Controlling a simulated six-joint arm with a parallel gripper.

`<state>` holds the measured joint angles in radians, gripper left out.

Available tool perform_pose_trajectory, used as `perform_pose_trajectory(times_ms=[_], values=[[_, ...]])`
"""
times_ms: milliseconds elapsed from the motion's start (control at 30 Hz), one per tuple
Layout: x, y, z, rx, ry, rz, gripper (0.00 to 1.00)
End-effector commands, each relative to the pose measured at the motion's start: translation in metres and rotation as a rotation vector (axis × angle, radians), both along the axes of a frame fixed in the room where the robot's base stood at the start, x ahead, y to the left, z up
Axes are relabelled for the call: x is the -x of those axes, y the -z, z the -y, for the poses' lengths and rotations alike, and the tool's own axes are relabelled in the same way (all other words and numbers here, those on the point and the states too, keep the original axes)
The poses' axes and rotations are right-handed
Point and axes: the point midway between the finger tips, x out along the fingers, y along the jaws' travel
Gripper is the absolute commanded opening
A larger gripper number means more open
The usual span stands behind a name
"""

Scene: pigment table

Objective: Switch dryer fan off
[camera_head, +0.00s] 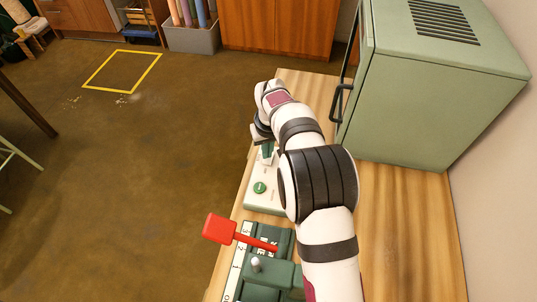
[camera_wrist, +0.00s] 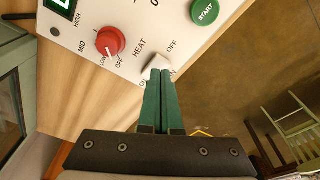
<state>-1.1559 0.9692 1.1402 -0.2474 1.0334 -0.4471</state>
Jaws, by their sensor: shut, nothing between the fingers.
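A white control panel (camera_wrist: 180,20) fills the top of the wrist view. On it a small white switch (camera_wrist: 157,65) sits between an OFF label and a partly hidden label that looks like ON. My gripper (camera_wrist: 162,78) has its two green fingers together and empty, with the tips right at the switch. They cover part of it, so which way it is set and whether they touch cannot be told. In the head view my gripper (camera_head: 266,152) is over the white panel box (camera_head: 262,195), where the switch is hidden.
A red HEAT knob (camera_wrist: 110,41) and a green START button (camera_wrist: 205,11) are close to the switch. A red lever (camera_head: 221,229) stands nearer on the wooden table (camera_head: 405,230). A green cabinet (camera_head: 420,95) stands at the right. Open floor is left.

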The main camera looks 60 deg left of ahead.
Motion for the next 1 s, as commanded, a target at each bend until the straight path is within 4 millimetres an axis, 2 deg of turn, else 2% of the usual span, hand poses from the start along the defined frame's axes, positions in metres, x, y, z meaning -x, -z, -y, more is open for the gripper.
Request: perform_pose_trajectory(times_ms=[1000], values=[[0.0001,0.0098,-0.0001,0.000,0.001,0.000,0.00]])
